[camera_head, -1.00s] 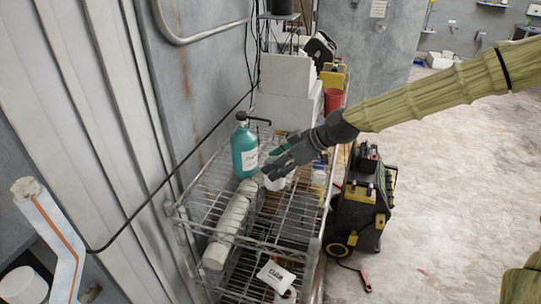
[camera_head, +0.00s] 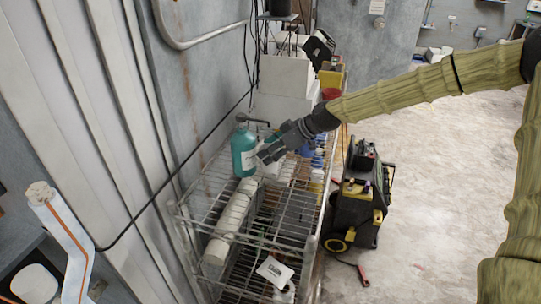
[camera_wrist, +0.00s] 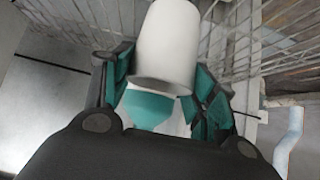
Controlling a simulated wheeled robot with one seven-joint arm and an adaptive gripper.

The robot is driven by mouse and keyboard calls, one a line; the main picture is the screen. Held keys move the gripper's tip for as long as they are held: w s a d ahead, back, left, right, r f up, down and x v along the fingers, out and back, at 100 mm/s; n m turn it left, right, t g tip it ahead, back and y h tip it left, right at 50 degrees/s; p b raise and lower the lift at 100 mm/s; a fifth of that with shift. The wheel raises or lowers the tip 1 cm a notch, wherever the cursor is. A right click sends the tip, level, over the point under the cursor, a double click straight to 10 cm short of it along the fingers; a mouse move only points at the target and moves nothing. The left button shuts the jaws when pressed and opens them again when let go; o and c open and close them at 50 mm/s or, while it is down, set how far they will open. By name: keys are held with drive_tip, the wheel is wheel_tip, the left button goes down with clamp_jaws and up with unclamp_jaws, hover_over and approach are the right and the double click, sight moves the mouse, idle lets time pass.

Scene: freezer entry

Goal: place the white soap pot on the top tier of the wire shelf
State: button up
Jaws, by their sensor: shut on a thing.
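My gripper (camera_head: 264,154) is over the top tier of the wire shelf (camera_head: 297,238), beside the teal pump bottle (camera_head: 243,152). The gripper is shut on the white soap pot (camera_wrist: 168,45). In the wrist view, the pot is between the green finger pads, its rounded white side facing the camera. In the head view, the pot is mostly hidden by the gripper and I cannot tell its contact with the shelf.
A white labelled packet (camera_head: 274,271) is lower down. White boxes (camera_head: 284,78) stand behind. A black and yellow machine (camera_head: 358,205) is on the floor to the right. The tier's front middle looks bare.

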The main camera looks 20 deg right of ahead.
drive_tip(key=shift+f+p, duration=0.45)
drive_tip(key=shift+f, duration=0.95)
drive_tip(key=shift+f, duration=0.15)
drive_tip(key=o, duration=1.1)
drive_tip(key=shift+c, duration=0.2)
drive_tip(key=shift+r, duration=0.2)
drive_tip(key=shift+s+d, duration=0.1)
drive_tip(key=b+v, duration=0.2)
drive_tip(key=v, duration=0.9)
drive_tip(key=shift+s+d+r+b, duration=0.2)
drive_tip(key=shift+r+b, duration=0.1)
drive_tip(key=shift+b, duration=0.05)
